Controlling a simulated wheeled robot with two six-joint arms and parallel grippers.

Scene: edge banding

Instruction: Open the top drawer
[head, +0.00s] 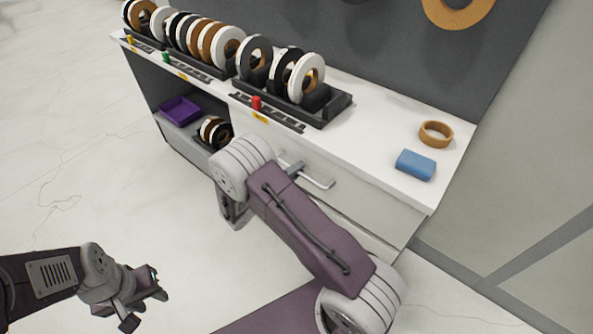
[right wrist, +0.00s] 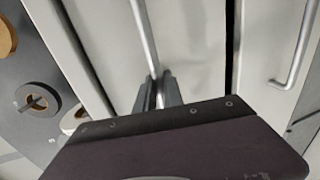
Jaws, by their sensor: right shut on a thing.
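The top drawer (head: 352,200) is a light grey front just under the white worktop, and it also shows in the right wrist view (right wrist: 190,30). Its metal bar handle (head: 322,184) runs along the front and shows as a silver bar in the right wrist view (right wrist: 144,35). My right gripper (right wrist: 158,88) is shut on this handle; in the head view its wrist partly hides the grip. I cannot tell clearly whether the drawer stands slightly out. My left gripper (head: 146,306) is open and empty, low over the floor, away from the cabinet.
The worktop (head: 385,125) carries rolls of edge banding (head: 255,58) in black racks, a blue block (head: 415,165) and a brown ring (head: 436,134). An open shelf at left holds a purple tray (head: 180,111). A lower drawer's handle (right wrist: 298,45) shows in the right wrist view.

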